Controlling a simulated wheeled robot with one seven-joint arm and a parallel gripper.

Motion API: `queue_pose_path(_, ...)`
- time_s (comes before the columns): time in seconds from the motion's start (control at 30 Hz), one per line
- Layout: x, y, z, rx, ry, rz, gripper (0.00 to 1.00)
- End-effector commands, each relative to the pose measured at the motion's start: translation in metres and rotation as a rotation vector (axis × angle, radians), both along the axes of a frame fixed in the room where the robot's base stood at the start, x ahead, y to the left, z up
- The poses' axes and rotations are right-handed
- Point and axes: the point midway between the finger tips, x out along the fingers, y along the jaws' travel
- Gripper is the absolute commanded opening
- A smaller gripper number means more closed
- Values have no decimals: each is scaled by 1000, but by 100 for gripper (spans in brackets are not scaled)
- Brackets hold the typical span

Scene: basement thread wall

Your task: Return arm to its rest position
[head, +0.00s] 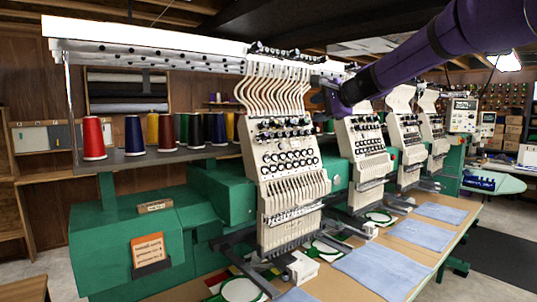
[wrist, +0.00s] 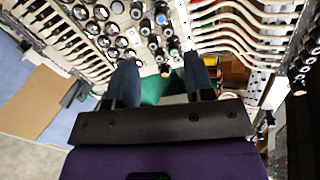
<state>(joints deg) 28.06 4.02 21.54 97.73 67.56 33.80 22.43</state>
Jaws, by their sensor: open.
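My purple arm reaches in from the upper right in the head view. My gripper (head: 322,88) is beside the upper part of the nearest embroidery machine head (head: 285,150), partly hidden by the arm. In the wrist view my gripper (wrist: 162,72) shows two dark fingers spread apart with nothing held between them. Beyond the fingers are the machine's tension knobs (wrist: 118,28) and curved thread tubes (wrist: 235,22). I cannot tell whether the fingers touch the machine.
More machine heads (head: 365,155) stand in a row to the right. Thread cones, including a red one (head: 93,138), stand on a shelf at left. Blue cloths (head: 385,268) lie on the table (head: 440,247) in front. Open floor (head: 505,225) lies at right.

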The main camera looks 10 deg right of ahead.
Motion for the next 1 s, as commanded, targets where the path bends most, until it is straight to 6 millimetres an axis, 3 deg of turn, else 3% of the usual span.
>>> queue_pose_path(0.17,-31,19,-8,-119,10,59,48)
queue_pose_path(0.3,-89,41,-25,-330,30,162,48)
queue_pose_path(0.5,-182,52,-60,-639,69,325,48)
queue_pose_path(0.8,-320,33,-122,-1040,132,573,48)
queue_pose_path(1.0,-392,9,-165,-1244,169,722,48)
